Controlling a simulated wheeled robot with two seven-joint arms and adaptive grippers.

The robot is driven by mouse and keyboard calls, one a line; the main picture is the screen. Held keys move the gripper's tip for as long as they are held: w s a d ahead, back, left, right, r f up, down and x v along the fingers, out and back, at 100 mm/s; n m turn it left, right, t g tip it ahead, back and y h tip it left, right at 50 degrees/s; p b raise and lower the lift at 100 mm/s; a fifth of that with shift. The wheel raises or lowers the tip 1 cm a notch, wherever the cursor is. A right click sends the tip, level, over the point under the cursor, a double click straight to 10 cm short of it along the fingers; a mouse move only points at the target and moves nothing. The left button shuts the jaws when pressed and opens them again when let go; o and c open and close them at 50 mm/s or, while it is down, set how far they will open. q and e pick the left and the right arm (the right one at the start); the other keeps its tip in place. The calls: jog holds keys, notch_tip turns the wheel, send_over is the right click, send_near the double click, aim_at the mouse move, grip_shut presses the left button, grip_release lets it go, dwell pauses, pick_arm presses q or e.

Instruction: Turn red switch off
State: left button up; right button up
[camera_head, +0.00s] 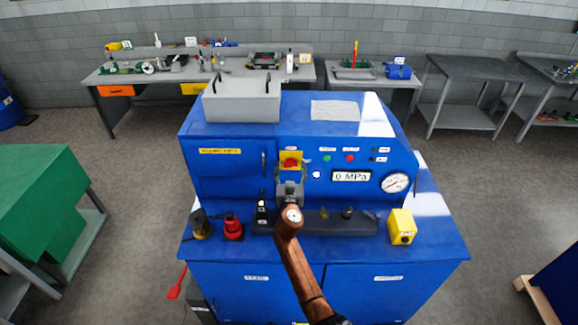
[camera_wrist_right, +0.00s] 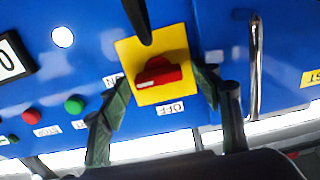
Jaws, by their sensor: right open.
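The red switch (camera_head: 291,161) sits on a yellow plate (camera_head: 299,154) on the blue machine's front panel. In the right wrist view the red knob (camera_wrist_right: 160,74) shows on its yellow plate (camera_wrist_right: 176,38), with an OFF label (camera_wrist_right: 170,108) and another small label at its edges. My right gripper (camera_head: 290,180) is in front of the switch and partly covers the plate's lower edge in the head view. Its two fingers are spread, one on each side of the knob, and hold nothing. I cannot tell whether they touch it. My left gripper is out of view.
A display reading 0 MPa (camera_head: 351,176), a dial gauge (camera_head: 395,183) and green and red buttons are right of the switch. A door handle (camera_wrist_right: 254,66) is close by.

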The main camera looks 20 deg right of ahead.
jog(key=shift+c, duration=1.1)
jog(key=c, duration=0.9)
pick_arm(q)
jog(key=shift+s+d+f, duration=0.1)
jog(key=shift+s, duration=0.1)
pick_arm(e)
jog(key=shift+c, duration=0.2)
